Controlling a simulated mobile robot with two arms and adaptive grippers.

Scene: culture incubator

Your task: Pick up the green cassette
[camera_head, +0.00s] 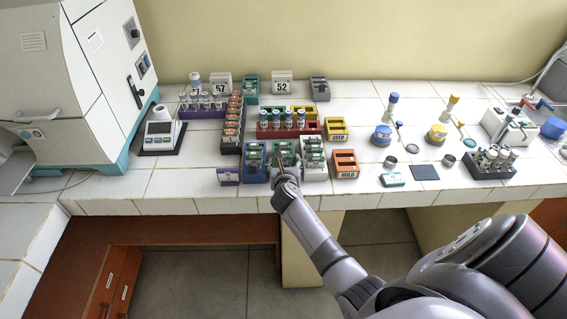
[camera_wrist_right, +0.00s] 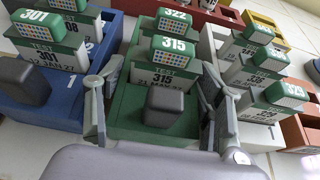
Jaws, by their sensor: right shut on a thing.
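The green cassette (camera_wrist_right: 125,122) is a green holder with upright labelled pieces numbered 315 and 322 and a grey block at its near end. In the head view the green cassette (camera_head: 275,158) stands in the front row on the counter, between a blue one and a white one. My right gripper (camera_head: 284,173) is at its near end. In the wrist view the two fingers of my right gripper (camera_wrist_right: 158,108) are on either side of the green cassette, shut on it. Its underside is hidden. My left gripper is not in view.
The blue cassette (camera_wrist_right: 60,108) is close on the left and the white cassette (camera_wrist_right: 258,137) close on the right. Orange HOLD (camera_head: 345,172) and yellow USED (camera_head: 336,137) boxes stand further right. A purple rack (camera_head: 185,112) and a scale (camera_head: 161,138) stand left.

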